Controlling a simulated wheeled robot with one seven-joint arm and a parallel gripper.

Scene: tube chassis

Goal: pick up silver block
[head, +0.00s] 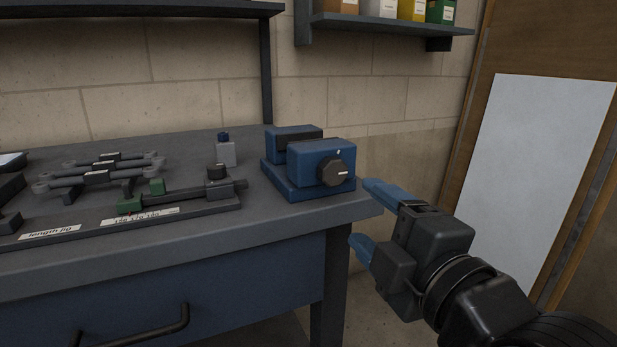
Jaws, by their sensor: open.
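A small light-grey block (227,154) with a dark blue cap stands upright on the workbench, behind the jig and left of the blue vise-like device. It is the nearest match to a silver block that I see. My gripper (364,214) has blue fingers spread apart with nothing between them. It is at the right, by the bench's right front corner, pointing left. It is apart from the grey block, with the blue device between them in the picture.
The blue device (318,164) with a black knob sits at the bench's right end. A length jig (215,205) with green blocks lies in front of the grey block. Several grey rods (95,178) lie left. A shelf (390,22) holds boxes above. The bench's edge (200,246) is near.

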